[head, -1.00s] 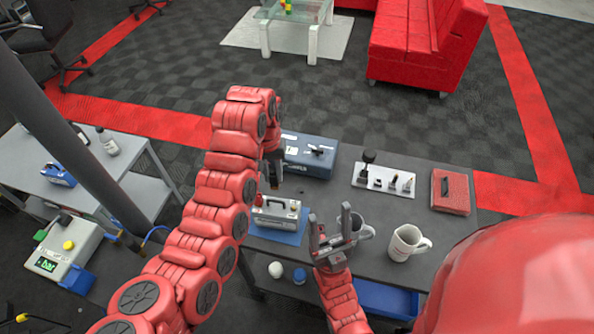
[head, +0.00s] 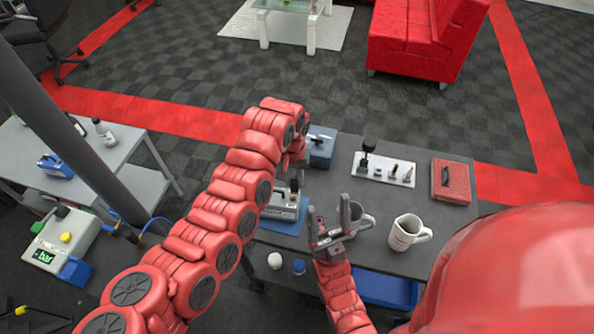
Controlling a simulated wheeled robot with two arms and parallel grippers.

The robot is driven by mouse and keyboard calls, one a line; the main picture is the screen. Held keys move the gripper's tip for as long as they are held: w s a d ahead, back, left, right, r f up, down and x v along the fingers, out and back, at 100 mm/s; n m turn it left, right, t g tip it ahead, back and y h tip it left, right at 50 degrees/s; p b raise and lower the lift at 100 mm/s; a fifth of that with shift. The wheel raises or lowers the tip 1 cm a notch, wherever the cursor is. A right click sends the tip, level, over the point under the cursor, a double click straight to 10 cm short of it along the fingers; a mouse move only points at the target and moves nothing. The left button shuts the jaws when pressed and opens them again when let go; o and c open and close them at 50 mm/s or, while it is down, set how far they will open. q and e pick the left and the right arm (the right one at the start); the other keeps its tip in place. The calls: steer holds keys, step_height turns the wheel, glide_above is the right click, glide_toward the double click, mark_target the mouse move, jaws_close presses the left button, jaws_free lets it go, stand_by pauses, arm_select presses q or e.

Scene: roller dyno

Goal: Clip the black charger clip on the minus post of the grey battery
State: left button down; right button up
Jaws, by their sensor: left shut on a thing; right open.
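The grey battery (head: 282,208) sits on a blue mat (head: 290,228) on the dark bench, partly hidden behind my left arm. My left gripper (head: 296,178) points down over the battery's right part, shut on a small dark thing that looks like the black charger clip (head: 294,186). The clip is close to the battery's top at the right end. I cannot tell whether it touches the minus post, which I cannot make out. My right gripper (head: 328,218) is open and empty, pointing up in front of a grey mug.
A blue box (head: 321,147) stands behind the battery, partly covered by my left arm. To the right are a white plate with upright parts (head: 384,170), a red case (head: 451,182), a grey mug (head: 362,220) and a white mug (head: 408,233).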

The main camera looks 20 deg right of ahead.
arm_select(q)
steer(key=shift+f, duration=0.2)
stand_by(0.5)
steer(key=shift+s+a+f+p, duration=0.2)
steer(key=shift+s+p, duration=0.1)
steer(key=shift+p, duration=0.4)
steer(key=shift+a+f, duration=0.1)
steer(key=shift+f, duration=0.1)
steer(key=shift+a+p, duration=0.3)
steer(key=shift+p, duration=0.05)
steer(key=shift+f, duration=0.1)
steer(key=shift+d+f+b, duration=0.15)
steer(key=shift+d+b, duration=0.05)
steer(key=shift+b, duration=0.4)
